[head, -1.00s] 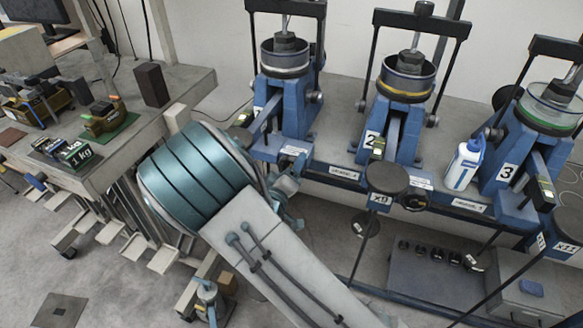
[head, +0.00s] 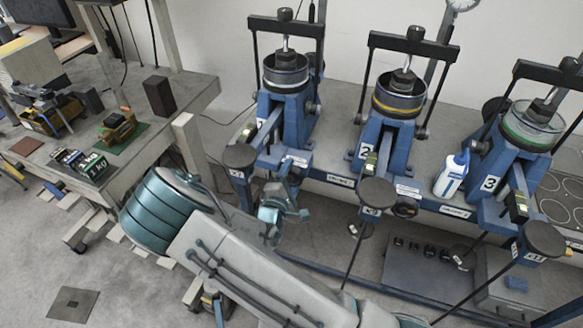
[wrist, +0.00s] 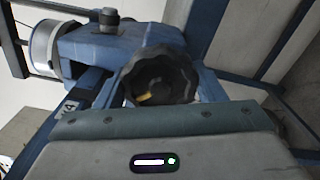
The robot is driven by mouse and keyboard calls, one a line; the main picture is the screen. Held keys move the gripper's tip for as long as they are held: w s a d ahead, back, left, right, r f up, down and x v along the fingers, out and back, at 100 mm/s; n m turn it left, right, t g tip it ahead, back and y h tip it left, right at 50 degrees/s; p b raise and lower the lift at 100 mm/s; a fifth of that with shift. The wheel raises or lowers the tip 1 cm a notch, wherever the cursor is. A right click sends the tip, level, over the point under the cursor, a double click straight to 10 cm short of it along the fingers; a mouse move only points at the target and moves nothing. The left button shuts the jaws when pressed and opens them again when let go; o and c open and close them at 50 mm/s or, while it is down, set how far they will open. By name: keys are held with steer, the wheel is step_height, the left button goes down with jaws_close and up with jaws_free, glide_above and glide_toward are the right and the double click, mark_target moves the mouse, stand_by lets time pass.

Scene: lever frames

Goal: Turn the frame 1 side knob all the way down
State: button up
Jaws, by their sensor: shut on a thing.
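Frame 1 (head: 284,112) is the leftmost blue lever frame on the bench in the head view. Its side knob (wrist: 160,76) is a dark, lobed wheel with a small yellow mark, in the middle of the wrist view. My gripper (head: 284,196) is at the lower front of frame 1 in the head view, where the knob itself cannot be made out. The hand's flat body fills the bottom of the wrist view, right below the knob. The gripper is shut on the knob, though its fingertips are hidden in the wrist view.
Frame 2 (head: 391,125) and frame 3 (head: 512,150) stand to the right, with a white bottle (head: 452,174) between them.

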steer(key=o, duration=1)
steer(key=shift+a+r+n, duration=0.1)
steer(key=shift+n, duration=0.5)
steer(key=o, duration=0.3)
steer(key=shift+w, duration=0.1)
steer(key=shift+p+v, duration=0.35)
steer(key=shift+v, duration=2.7)
